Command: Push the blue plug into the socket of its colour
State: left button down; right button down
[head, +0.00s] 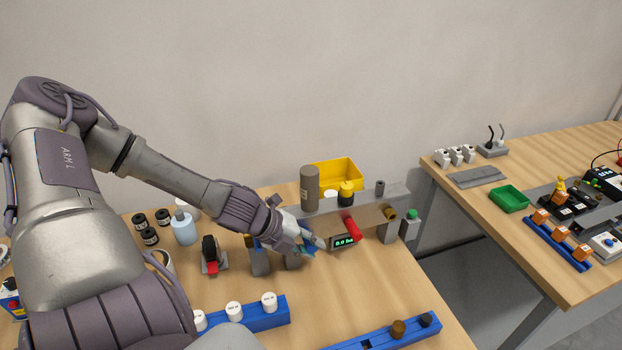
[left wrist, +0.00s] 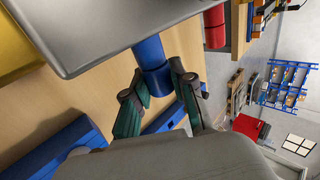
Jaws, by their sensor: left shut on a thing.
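My left gripper (head: 306,246) is at the left part of the grey bench fixture (head: 322,213). In the left wrist view its fingers (left wrist: 160,88) are shut on the blue plug (left wrist: 158,82). A blue cylinder (left wrist: 149,52), seemingly the blue socket, comes from under the grey fixture's edge (left wrist: 110,35) and lines up with the plug. The two appear to meet at a seam; I cannot tell how deep the plug sits. In the head view the arm and gripper mostly hide them. My right gripper is not in view.
A red cylinder (head: 352,229) and a brass one (head: 389,214) stick out from the fixture, right of my gripper. A small display (head: 343,241) stands below. A yellow bin (head: 338,174) is behind. A blue rack (head: 375,336) lies in front; the table between is clear.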

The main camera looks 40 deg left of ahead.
pick_arm(q)
jog(key=shift+w+a, duration=0.1)
jog(key=c, duration=0.9)
grip_release()
jog(key=shift+a, duration=0.1)
jog(key=shift+r, duration=0.15)
jog(key=shift+s+r, duration=0.2)
jog(key=v, duration=1.1)
jog(key=shift+s, duration=0.2)
jog(key=shift+a, duration=0.1)
